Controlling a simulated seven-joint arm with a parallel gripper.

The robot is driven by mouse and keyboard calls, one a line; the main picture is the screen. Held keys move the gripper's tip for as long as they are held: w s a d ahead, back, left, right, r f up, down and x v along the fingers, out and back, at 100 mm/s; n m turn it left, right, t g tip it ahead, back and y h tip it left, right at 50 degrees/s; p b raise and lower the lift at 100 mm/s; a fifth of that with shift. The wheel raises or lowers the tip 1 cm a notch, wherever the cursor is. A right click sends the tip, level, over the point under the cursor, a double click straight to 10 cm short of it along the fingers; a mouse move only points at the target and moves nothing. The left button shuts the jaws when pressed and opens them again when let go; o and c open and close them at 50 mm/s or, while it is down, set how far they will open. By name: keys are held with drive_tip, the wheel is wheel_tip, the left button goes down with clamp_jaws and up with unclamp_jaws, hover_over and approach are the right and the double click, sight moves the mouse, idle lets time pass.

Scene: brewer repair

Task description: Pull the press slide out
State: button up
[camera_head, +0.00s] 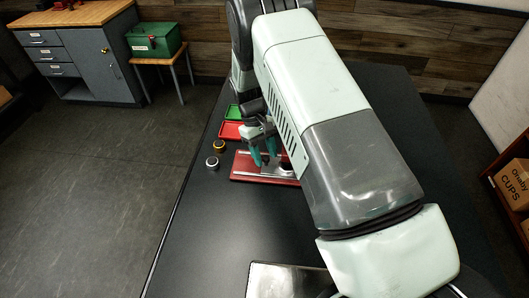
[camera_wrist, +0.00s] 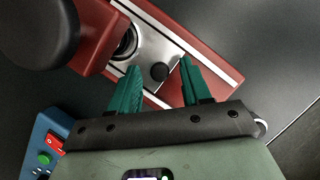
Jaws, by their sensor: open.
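The press has a red base (camera_head: 243,172) with silver rails, and the base also shows in the wrist view (camera_wrist: 203,33). The press slide is a silver plate (camera_wrist: 150,48) with a round black knob (camera_wrist: 160,72) near its end. A round dark opening shows in the plate, partly under the red press body (camera_wrist: 97,32). My gripper (camera_wrist: 159,63) is open. Its two green fingers lie on either side of the knob in the picture, apart from it. Whether they are down at knob height is unclear. In the head view my gripper (camera_head: 264,153) is over the base; my arm hides much of the press.
A copper-coloured ring (camera_head: 219,146) and a silver ring (camera_head: 212,162) lie left of the base. A red tray (camera_head: 229,131) and a green tray (camera_head: 233,112) lie behind. A blue box (camera_wrist: 40,145) with a red switch shows lower left. The black table is clear in front-left.

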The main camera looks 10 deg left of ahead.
clamp_jaws()
idle(0.3)
drive_tip(key=a, duration=0.9)
drive_tip(key=shift+w+a, duration=0.1)
drive_tip(key=shift+a, duration=0.25)
drive_tip(key=shift+c, duration=0.9)
unclamp_jaws()
drive_tip(key=shift+o, duration=0.9)
drive_tip(key=shift+d, duration=0.1)
drive_tip(key=v, duration=1.1)
